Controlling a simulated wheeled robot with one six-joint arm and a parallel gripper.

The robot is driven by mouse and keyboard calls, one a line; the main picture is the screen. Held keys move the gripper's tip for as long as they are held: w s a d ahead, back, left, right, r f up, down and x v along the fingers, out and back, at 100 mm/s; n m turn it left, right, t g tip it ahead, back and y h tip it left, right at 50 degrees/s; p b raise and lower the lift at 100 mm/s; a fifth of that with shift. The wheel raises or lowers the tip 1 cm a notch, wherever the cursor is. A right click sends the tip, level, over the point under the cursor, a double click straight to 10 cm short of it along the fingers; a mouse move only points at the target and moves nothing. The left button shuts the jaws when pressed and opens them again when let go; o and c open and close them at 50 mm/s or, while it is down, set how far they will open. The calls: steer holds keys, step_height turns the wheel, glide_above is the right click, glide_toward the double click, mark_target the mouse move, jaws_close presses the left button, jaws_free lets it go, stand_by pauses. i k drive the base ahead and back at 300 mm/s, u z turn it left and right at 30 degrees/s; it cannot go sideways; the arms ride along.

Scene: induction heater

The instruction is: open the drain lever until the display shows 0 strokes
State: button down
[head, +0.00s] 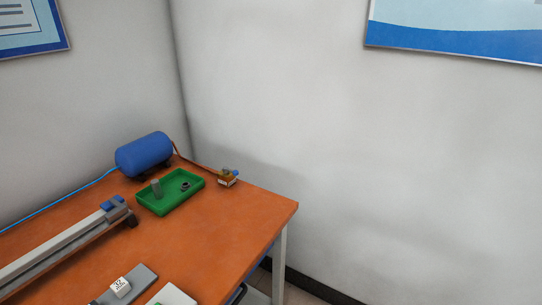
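A small brass-coloured valve with a blue part (228,177) sits on a small block with a white front, near the table's back edge. The blue part may be the drain lever; its position is too small to tell. I cannot make out a stroke display or a reading. My gripper is not in view.
The orange table (226,222) has bare room at its middle and right. A green tray (162,209) holds a grey cylinder and a dark ring. A grey rail (60,250) with a blue end lies at left. Walls stand behind.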

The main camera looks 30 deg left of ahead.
mark_target(226, 171)
steer(key=u, duration=0.1)
steer(key=i, duration=0.65)
steer(key=u, duration=0.8)
steer(key=i, duration=0.5)
steer(key=u, duration=0.55)
